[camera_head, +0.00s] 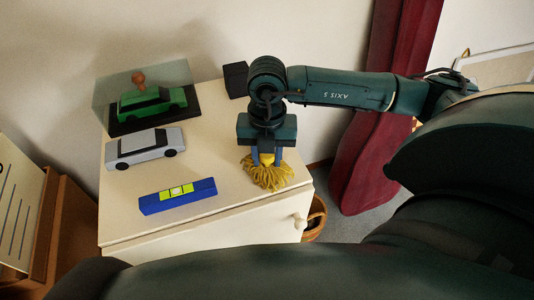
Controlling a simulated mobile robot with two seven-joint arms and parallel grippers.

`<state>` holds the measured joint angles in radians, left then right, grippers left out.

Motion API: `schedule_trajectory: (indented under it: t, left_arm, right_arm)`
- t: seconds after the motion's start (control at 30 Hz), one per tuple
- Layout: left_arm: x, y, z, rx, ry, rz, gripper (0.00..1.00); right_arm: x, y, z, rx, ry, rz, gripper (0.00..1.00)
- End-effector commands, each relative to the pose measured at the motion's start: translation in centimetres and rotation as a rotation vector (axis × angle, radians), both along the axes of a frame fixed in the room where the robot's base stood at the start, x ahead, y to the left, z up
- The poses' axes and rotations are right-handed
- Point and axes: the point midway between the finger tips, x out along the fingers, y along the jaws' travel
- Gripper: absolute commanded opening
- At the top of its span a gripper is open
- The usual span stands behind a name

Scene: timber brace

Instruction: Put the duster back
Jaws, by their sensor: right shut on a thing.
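The duster (268,174) has yellow strands that spread over the right front part of the cream cabinet top. My right gripper (266,157) points down from above and is shut on the duster's upper part. The strands hang below the fingers and seem to touch the cabinet top. The duster's handle is mostly hidden by the gripper. My left gripper is not in view.
On the cream cabinet (230,210) are a blue spirit level (150,204), a silver model car (145,147), a green model car (150,104) in a clear case, and a black block (236,79). A basket (316,217) stands right of the cabinet, near a red curtain (385,110).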

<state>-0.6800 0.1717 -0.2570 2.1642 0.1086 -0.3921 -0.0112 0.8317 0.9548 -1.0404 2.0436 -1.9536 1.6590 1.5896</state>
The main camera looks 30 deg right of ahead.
Motion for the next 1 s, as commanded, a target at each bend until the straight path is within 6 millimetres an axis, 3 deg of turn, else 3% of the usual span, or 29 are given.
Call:
schedule_trajectory:
  t: [0.07, 0.1, 0.33, 0.7, 1.0]
  left_arm:
    - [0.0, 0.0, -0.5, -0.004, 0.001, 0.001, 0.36]
    - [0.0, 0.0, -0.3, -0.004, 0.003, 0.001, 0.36]
    - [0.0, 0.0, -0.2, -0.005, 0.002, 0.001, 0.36]
    - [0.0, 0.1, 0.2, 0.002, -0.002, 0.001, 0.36]
    - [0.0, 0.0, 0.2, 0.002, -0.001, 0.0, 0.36]
  right_arm:
    - [0.0, 0.0, -0.4, 0.0, 0.0, 0.001, 0.13]
    - [0.0, 0.0, -0.2, 0.0, 0.0, 0.001, 0.35]
    - [0.0, 0.0, -0.2, 0.0, 0.0, 0.0, 0.53]
    - [0.1, 0.0, 0.7, 0.0, -0.001, 0.0, 0.53]
    - [0.2, 0.0, 6.9, 0.001, -0.006, 0.002, 0.53]
